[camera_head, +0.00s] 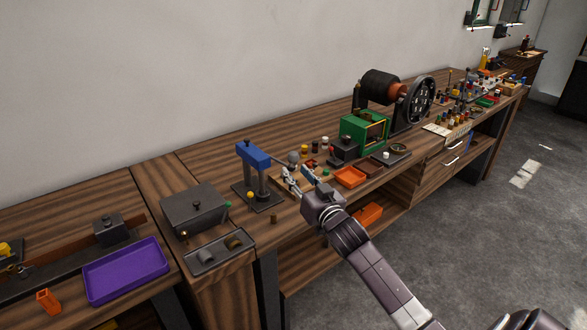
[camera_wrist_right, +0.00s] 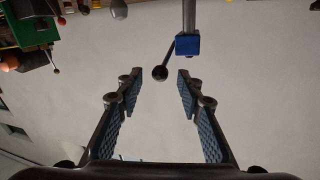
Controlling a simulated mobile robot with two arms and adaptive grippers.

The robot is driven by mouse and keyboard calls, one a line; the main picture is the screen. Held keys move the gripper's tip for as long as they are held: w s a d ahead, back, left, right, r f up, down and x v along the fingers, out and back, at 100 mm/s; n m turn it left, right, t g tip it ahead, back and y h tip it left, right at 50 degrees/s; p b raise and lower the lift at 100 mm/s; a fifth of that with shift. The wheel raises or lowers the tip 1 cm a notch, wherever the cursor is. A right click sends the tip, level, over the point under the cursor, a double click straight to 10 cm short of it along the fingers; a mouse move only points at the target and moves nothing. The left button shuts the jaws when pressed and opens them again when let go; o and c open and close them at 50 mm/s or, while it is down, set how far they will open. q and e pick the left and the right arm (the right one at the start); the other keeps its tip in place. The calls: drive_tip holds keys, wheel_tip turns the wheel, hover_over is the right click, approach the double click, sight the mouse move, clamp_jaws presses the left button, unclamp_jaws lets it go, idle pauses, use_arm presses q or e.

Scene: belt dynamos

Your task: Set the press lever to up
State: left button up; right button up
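The press (camera_head: 253,155) has a blue head on grey columns over a dark base and stands upright on the bench. In the right wrist view, which looks upside down, its blue head (camera_wrist_right: 187,46) is at the upper middle. A thin lever ending in a dark ball knob (camera_wrist_right: 160,73) slants from the head. The knob appears between my open fingertips in that view, with gaps on both sides. My right gripper (camera_head: 296,171) is open and empty, just right of the press. In the head view I cannot make out the lever clearly beside the gripper. My left gripper is not in view.
A grey box (camera_head: 194,207), a dark tray (camera_head: 219,251) and a purple tray (camera_head: 126,270) lie left of the press. An orange tray (camera_head: 351,177) and a green machine (camera_head: 364,133) stand to the right. The wall is behind the bench.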

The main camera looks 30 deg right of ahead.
drive_tip(key=shift+w+d, duration=0.15)
drive_tip(key=shift+w, duration=1.05)
clamp_jaws()
